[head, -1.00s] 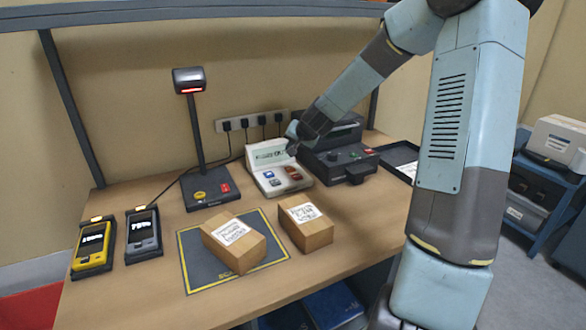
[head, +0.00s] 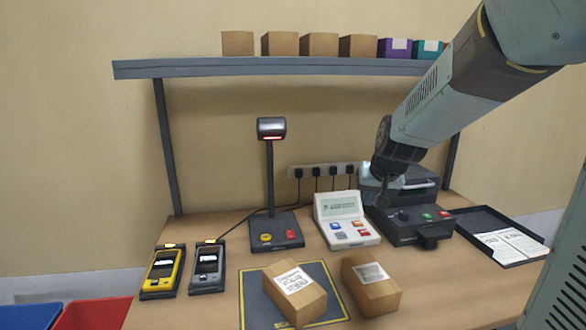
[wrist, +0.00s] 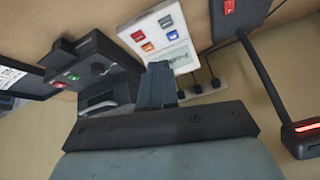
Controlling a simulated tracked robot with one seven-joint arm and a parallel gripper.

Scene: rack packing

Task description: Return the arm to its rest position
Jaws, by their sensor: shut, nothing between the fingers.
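My gripper (head: 384,200) hangs at the end of my arm, above the bench in front of the dark label printer (head: 400,218). In the wrist view my gripper (wrist: 158,75) shows as one narrow dark block, its fingers together and holding nothing. The white button panel (head: 347,222) with its small display stands just left of the printer. It also shows in the wrist view (wrist: 140,32), upside down. My gripper appears apart from both.
Two labelled cartons, one on the dark mat (head: 258,306) and one at its right edge, stand at the front. A scanner stand (head: 270,180) rises left of the panel. Yellow (head: 163,272) and grey handhelds (head: 208,268) stand at left. A shelf (head: 200,67) with several boxes spans above. A black tray (head: 480,222) lies right.

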